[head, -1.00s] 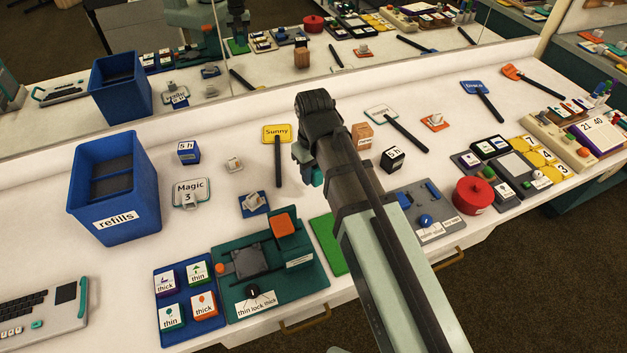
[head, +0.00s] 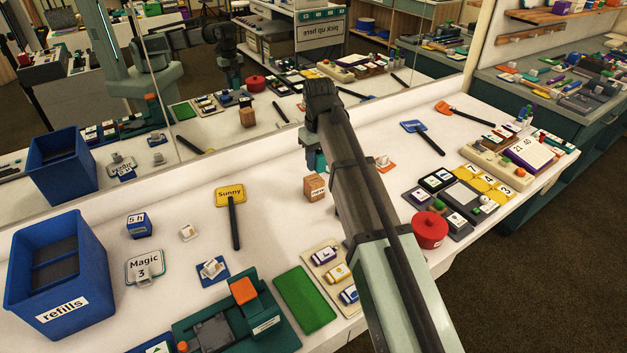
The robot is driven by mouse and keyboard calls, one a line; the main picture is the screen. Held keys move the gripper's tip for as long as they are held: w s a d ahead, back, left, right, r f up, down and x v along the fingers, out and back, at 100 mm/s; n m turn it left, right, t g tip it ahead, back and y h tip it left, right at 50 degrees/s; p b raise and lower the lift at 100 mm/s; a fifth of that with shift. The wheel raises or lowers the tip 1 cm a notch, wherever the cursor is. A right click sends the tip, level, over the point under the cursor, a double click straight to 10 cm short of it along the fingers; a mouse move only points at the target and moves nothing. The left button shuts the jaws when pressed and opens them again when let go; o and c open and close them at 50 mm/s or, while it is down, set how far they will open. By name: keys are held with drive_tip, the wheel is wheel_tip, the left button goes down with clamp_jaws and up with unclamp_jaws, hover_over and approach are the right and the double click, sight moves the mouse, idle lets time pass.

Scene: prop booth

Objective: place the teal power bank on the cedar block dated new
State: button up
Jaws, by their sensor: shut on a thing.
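A reddish-brown wooden block (head: 315,188) stands upright on the white table, near the middle of the head view. A white label is on its front; the lettering is too small to read surely. My gripper (head: 315,158) is just above and behind the block in the picture. It is shut on a small teal thing (head: 320,161), which looks like the teal power bank; only a bit of it shows below the dark wrist. The gap between it and the block's top is hard to judge. My arm hides the table to the right of the block.
A green mat (head: 304,298) and a beige tray (head: 319,256) with several small items lie in front. A red round pot (head: 430,230) is right of my arm.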

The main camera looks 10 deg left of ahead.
drive_tip(key=r, duration=0.2)
hover_over(314, 179)
wheel_tip(314, 179, down, 10)
drive_tip(key=shift+f, duration=0.15)
idle(0.4)
drive_tip(key=shift+f, duration=0.1)
drive_tip(key=o, duration=1.1)
drive_tip(key=shift+o, duration=0.2)
wheel_tip(314, 179, up, 12)
